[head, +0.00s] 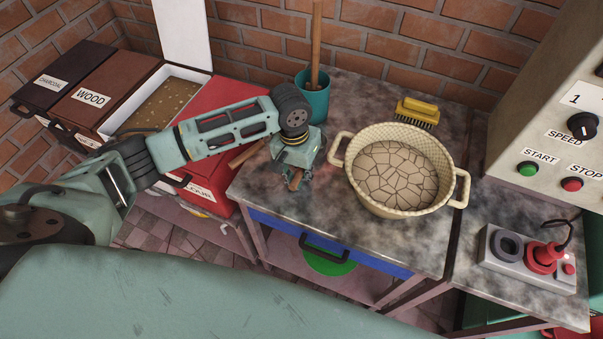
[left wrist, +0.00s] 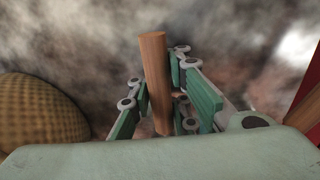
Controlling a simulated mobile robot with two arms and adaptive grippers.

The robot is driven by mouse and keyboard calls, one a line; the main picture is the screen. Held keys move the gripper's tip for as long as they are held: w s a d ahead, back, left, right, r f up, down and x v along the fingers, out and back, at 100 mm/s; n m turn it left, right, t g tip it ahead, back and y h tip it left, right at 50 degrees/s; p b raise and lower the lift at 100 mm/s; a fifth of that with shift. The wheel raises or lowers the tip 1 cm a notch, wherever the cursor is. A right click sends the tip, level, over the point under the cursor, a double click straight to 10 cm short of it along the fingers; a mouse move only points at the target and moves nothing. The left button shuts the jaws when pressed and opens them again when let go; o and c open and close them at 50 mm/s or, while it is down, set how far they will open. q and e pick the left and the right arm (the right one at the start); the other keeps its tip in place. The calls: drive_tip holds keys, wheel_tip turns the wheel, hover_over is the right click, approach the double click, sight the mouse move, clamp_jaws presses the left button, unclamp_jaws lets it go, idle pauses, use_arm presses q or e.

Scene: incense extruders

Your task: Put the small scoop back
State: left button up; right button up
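My left gripper (head: 294,178) is low over the left part of the stone-topped table, left of the woven basket. In the left wrist view its fingers (left wrist: 170,100) close in on both sides of a round wooden handle (left wrist: 154,70). The handle also shows between the fingers in the head view (head: 295,181). It looks like the small scoop's handle, but the scoop's bowl is hidden by the gripper. Another wooden stick (head: 246,153) reaches over the table's left edge beside the gripper. My right gripper is not in view.
The basket (head: 458,189) holds a cracked brown mass. A teal cup (head: 315,104) with a wooden stick and a yellow brush (head: 416,111) stand behind. A red box (head: 215,105) and an open bin (head: 120,121) are left. A control box (head: 510,262) sits right.

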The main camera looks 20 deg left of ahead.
use_arm(q)
drive_tip(key=o, duration=0.6)
drive_tip(key=shift+o, duration=0.2)
drive_tip(key=shift+r, duration=0.1)
